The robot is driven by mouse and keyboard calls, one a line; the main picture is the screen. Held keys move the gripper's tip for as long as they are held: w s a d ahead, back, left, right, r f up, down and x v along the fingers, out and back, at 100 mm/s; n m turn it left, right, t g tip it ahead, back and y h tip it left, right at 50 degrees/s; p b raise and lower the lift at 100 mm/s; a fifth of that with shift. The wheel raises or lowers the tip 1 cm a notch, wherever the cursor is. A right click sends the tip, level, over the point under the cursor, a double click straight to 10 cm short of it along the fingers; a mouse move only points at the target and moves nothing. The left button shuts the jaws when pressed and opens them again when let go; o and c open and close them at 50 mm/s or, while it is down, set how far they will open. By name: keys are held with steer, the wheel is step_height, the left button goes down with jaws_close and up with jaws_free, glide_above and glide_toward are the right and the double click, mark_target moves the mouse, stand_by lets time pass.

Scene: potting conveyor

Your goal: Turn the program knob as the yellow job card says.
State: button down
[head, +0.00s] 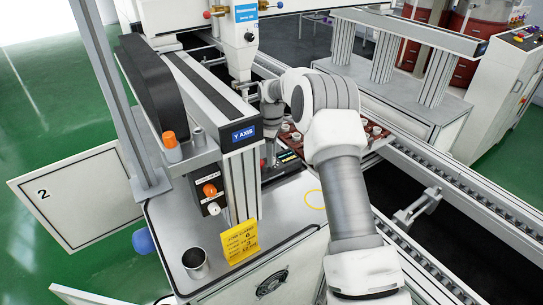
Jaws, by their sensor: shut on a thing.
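The yellow job card (241,242) stands at the table's front edge, below the Y AXIS beam. Its print is small; I make out "JOB CARD", a 6 and a 3. My gripper (268,152) points down behind the Y AXIS column, at the far end of my bent arm. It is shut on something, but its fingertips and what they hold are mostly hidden. A small dark panel with a greenish display (288,156) is close beside it. I cannot make out the program knob.
The Y AXIS beam (222,100) and its column stand left of my gripper. A brown tray of small pots (376,133) lies behind my arm. Conveyor rails (440,180) run along the right.

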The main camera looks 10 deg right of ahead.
steer(key=shift+m, duration=1.7)
steer(key=c, duration=0.6)
jaws_free()
steer(key=shift+c, duration=0.2)
